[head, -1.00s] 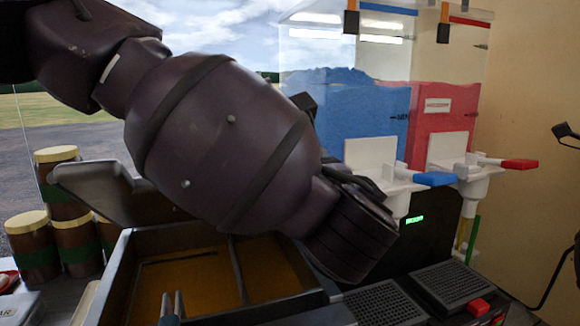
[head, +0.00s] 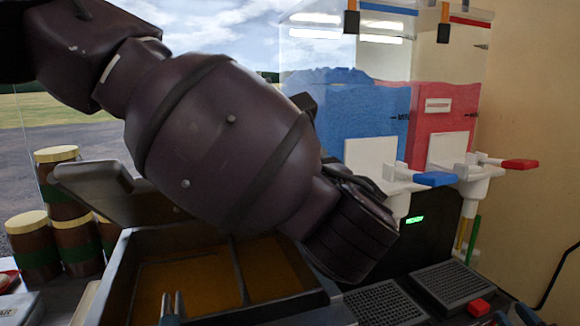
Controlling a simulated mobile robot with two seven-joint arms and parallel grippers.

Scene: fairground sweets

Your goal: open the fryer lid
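The fryer (head: 112,285) stands at the lower left, its two bays of brown oil uncovered in front. Its grey lid (head: 95,190) is raised and tilted at the back left; my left arm covers its right part. My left arm crosses from the upper left over the fryer; its gripper does not show, so I see no contact with the lid. My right gripper (head: 516,316) is only a small dark part at the bottom right, far from the lid; whether it is open does not show.
Brown jars with yellow lids (head: 57,153) stand left of the fryer. A slush machine with a blue tank (head: 350,110) and a red tank (head: 440,120) stands behind right, with drip grilles (head: 450,282) before it. Two grey prongs (head: 172,305) rise at the front of the fryer.

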